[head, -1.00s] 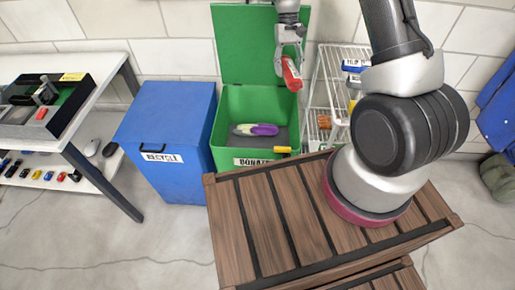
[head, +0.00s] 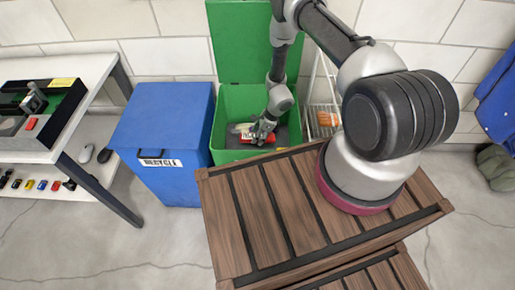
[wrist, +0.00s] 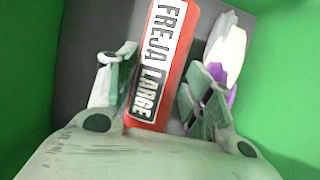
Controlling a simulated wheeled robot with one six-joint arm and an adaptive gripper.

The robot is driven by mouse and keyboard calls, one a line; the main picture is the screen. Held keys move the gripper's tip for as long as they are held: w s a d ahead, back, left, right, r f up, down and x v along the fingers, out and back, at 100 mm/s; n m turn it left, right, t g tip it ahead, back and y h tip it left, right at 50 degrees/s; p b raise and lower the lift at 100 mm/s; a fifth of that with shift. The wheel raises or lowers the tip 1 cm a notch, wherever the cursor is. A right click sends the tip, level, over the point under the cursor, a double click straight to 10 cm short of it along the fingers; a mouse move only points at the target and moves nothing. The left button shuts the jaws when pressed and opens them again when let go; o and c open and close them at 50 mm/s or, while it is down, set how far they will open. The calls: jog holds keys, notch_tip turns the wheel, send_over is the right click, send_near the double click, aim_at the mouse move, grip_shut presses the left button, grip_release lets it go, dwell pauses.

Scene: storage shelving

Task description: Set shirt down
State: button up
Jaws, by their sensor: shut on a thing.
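The shirt is a red folded bundle with a white and black label reading "FREJA LARGE" (wrist: 160,62) in the wrist view. My gripper (head: 262,134) is down inside the open green bin (head: 228,100) in the head view. Its two fingers (wrist: 155,95) are on either side of the shirt's near end, shut on it. The shirt also shows as a small red patch (head: 244,136) beside the fingers. It is low, close to the bin's grey floor; I cannot tell whether it touches.
A white and purple item (wrist: 228,52) lies in the bin, just right of the shirt. A closed blue recycle bin (head: 163,130) stands to the left, a wire rack (head: 321,105) to the right. A white table (head: 75,120) is at far left.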

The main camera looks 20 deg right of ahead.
notch_tip(320, 180, down, 8)
jog(key=shift+r, duration=0.15)
dwell(0.3)
jog(key=o, duration=1.1)
